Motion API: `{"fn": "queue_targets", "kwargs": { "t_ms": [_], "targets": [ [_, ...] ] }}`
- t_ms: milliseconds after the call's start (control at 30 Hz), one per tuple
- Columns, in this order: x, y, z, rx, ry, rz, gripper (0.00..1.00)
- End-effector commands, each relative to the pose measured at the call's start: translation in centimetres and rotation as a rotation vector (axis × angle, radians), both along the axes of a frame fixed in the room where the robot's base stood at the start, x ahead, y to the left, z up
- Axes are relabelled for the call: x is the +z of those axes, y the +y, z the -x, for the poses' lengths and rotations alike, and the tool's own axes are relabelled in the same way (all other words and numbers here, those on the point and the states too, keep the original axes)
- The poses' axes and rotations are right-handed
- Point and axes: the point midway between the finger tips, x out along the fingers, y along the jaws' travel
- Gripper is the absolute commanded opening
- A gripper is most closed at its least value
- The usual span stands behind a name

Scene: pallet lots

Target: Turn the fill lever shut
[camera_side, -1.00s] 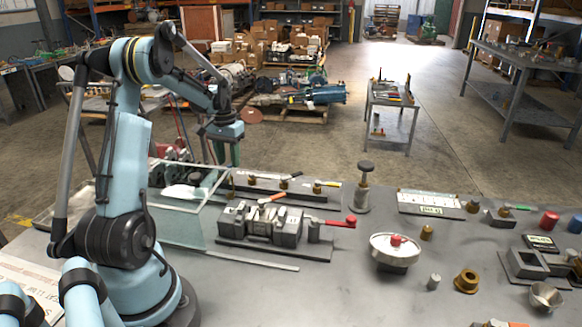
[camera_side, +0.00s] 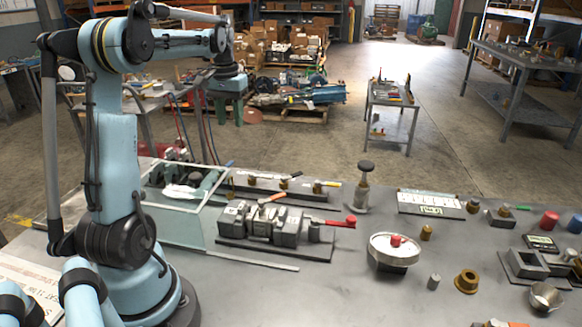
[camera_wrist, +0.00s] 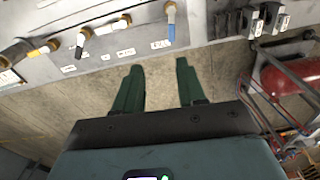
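A valve manifold (camera_side: 262,186) with several small levers stands at the back of the bench, and its edge shows across the top of the wrist view (camera_wrist: 115,58). The levers include a blue-handled one (camera_wrist: 171,30), a white one (camera_wrist: 104,28) and a yellow-tipped one (camera_wrist: 40,50). White labels sit beside them, but I cannot read which is the fill lever. My gripper (camera_wrist: 158,76) is open and empty, its dark green fingers apart. In the side view my gripper (camera_side: 226,121) hangs above and behind the manifold, fingers down, touching nothing.
A clear-walled box (camera_side: 180,225) stands left of the manifold. A grey clamp block (camera_side: 265,225) with a red-knobbed handle is in front. A red cylinder (camera_wrist: 288,82) with hoses lies at the wrist view's right.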

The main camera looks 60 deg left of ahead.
Motion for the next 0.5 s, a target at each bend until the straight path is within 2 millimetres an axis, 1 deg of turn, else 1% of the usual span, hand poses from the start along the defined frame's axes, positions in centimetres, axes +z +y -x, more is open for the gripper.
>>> {"fn": "queue_targets", "kwargs": {
  "t_ms": [33,200,500],
  "targets": [
    [0.2,-1.0,-0.4,-0.019,-0.008,-0.008,0.4],
    [0.6,-3.8,-1.5,-0.074,-0.041,-0.039,0.4],
    [1.1,-9.0,-2.8,-0.175,-0.103,-0.089,0.4]
  ]
}}
